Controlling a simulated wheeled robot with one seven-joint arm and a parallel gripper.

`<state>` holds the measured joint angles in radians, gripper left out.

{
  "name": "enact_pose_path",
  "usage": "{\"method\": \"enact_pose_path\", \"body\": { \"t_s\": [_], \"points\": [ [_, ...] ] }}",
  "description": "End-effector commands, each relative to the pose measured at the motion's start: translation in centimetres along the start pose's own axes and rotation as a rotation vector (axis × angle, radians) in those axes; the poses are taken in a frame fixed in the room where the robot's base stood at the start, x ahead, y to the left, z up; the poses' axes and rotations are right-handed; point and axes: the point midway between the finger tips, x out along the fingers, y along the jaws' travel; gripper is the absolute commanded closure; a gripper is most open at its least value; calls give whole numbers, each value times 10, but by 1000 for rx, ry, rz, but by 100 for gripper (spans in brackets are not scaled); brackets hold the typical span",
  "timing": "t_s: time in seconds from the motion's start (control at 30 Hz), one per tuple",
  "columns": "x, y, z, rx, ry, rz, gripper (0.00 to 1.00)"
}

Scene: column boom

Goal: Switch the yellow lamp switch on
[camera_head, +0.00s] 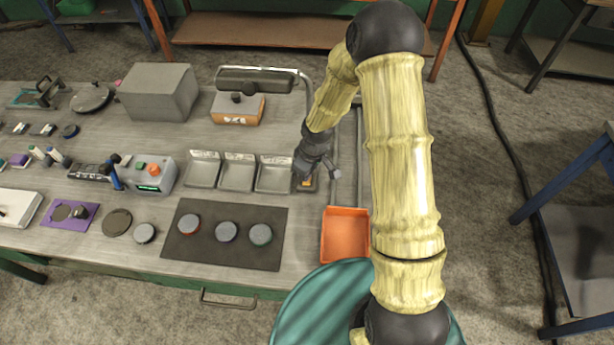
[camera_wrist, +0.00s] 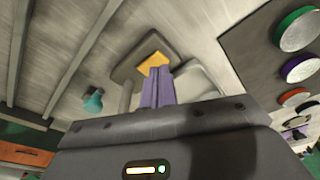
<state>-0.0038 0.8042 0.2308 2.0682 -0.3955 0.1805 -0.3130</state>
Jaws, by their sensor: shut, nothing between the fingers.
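The yellow lamp switch (camera_wrist: 152,66) sits on a dark grey base in the wrist view, partly hidden behind my fingers. In the head view a small patch of the yellow switch (camera_head: 307,184) shows right by my gripper (camera_head: 304,172), just right of the metal trays. In the wrist view my gripper (camera_wrist: 158,85) has its two purple fingers shut together with nothing between them. The fingertips overlap the lower part of the switch in that view. I cannot tell whether they touch it. Which way the switch is tipped is not clear.
A lamp (camera_head: 255,80) with a long dark head and bent grey neck stands behind. Three metal trays (camera_head: 238,172) lie left of my gripper. An orange bin (camera_head: 345,234) is in front to the right. A dark mat (camera_head: 224,258) with three round pieces lies front left.

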Motion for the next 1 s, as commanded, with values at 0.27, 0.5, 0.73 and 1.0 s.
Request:
{"method": "enact_pose_path", "body": {
  "t_s": [0.27, 0.5, 0.73, 1.0],
  "points": [
    [1, 0, 0, 0, 0, 0, 100],
    [4, 0, 1, 0, 0, 0, 100],
    [7, 0, 1, 0, 0, 0, 100],
    [10, 0, 2, 0, 0, 0, 100]
  ]
}}
